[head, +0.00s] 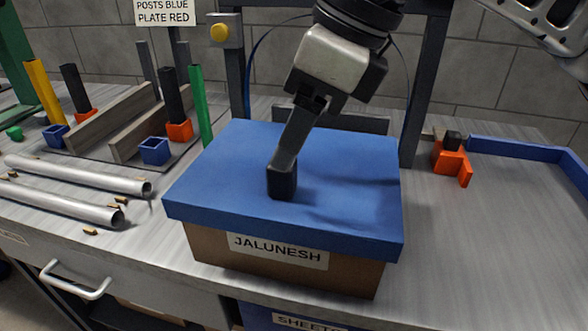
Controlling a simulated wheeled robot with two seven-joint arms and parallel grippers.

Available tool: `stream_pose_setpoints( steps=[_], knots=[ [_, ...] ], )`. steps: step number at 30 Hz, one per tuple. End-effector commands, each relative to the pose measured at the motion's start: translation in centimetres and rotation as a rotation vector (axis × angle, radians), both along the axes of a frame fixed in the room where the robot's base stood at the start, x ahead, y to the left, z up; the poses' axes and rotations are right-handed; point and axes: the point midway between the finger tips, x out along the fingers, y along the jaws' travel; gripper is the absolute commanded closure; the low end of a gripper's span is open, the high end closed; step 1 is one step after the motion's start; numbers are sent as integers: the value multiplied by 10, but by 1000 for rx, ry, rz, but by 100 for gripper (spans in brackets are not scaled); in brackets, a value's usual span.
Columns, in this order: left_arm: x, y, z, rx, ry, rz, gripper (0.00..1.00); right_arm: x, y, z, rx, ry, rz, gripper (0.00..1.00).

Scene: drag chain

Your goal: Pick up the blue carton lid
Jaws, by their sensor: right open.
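The blue carton lid (340,165) lies flat on a brown cardboard carton (225,252) with a white label reading "JALUNESH". My right gripper (283,180) reaches down from the upper right over the lid. It is open, and one dark finger with a black tip shows in front of the left-middle part of the lid. The other finger is not clearly visible. I cannot tell whether the tip touches the lid. The lid still sits on the carton. My left gripper is not in view.
Dark upright posts (424,90) stand behind the carton. Metal tubes (75,175) lie at left, near colored posts and a blue block (155,150). An orange clamp-like part (452,162) and a blue rail (515,149) are at right. The right front bench surface is clear.

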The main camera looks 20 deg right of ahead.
Motion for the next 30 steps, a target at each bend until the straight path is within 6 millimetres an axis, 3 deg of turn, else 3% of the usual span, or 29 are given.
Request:
stream_pose_setpoints(
  steps=[12,21,27,30],
  knots=[
    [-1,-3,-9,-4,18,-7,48,5,15,-47,0,1,0,47],
    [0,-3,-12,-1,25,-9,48,6,17,-51,1,1,0,47],
    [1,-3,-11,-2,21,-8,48,6,16,-51,1,1,-1,97],
    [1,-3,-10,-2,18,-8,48,6,16,-51,1,-1,0,97]
  ],
)
